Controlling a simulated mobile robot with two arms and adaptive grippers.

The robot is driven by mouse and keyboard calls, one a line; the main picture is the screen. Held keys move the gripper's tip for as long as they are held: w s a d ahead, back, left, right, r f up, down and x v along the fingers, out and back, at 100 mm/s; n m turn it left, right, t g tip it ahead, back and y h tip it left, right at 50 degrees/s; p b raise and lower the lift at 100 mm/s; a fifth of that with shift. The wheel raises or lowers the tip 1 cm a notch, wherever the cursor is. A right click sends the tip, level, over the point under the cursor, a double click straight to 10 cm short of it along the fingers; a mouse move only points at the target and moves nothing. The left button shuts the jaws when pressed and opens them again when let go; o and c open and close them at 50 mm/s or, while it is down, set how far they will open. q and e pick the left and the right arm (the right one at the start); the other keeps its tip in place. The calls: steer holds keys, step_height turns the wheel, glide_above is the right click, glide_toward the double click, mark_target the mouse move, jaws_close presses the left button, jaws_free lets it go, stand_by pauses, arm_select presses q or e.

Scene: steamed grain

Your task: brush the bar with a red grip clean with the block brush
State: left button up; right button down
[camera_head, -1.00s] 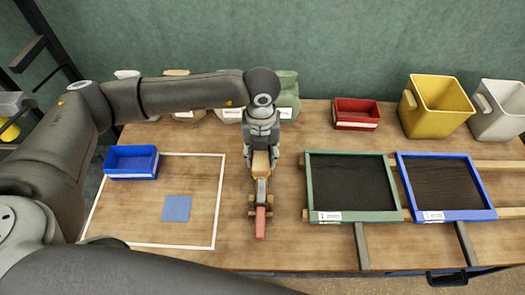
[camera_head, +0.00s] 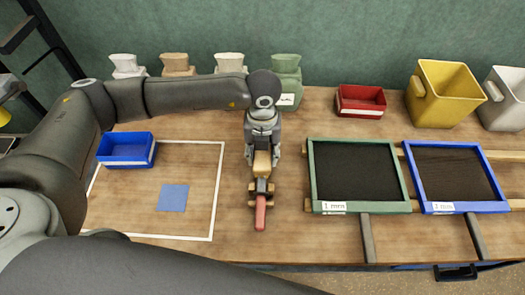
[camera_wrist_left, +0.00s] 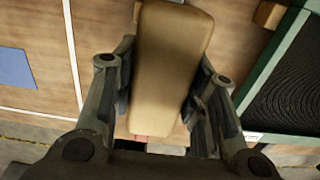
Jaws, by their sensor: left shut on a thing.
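My left gripper (camera_head: 262,150) is shut on the block brush (camera_head: 262,164), a tan wooden block. It fills the middle of the left wrist view (camera_wrist_left: 170,65), between the two fingers. The bar (camera_head: 262,186) lies beneath the brush, pointing to the table's front edge, with its red grip (camera_head: 260,212) at the near end. The brush covers the bar's far part. The bristles are hidden, so I cannot tell whether they touch the bar. A bit of red shows past the brush in the left wrist view (camera_wrist_left: 158,139). My right gripper is not in view.
A green-framed sieve (camera_head: 314,180) and a blue-framed sieve (camera_head: 493,182) lie on rails at right. A blue bin (camera_head: 127,162) and blue square (camera_head: 173,197) are at left. Sacks, a red bin (camera_head: 360,112) and a yellow bin (camera_head: 440,110) stand behind.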

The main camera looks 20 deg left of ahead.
arm_select(q)
steer(key=shift+s, duration=0.1)
steer(key=shift+s+d, duration=0.15)
steer(key=shift+s, duration=0.35)
steer(key=shift+s+d, duration=0.15)
steer(key=shift+s, duration=0.35)
steer(key=shift+f+b, duration=0.2)
steer(key=shift+b, duration=0.1)
steer(key=shift+f+b, duration=0.3)
stand_by(0.6)
steer(key=shift+f+b, duration=0.5)
steer(key=shift+w, duration=0.1)
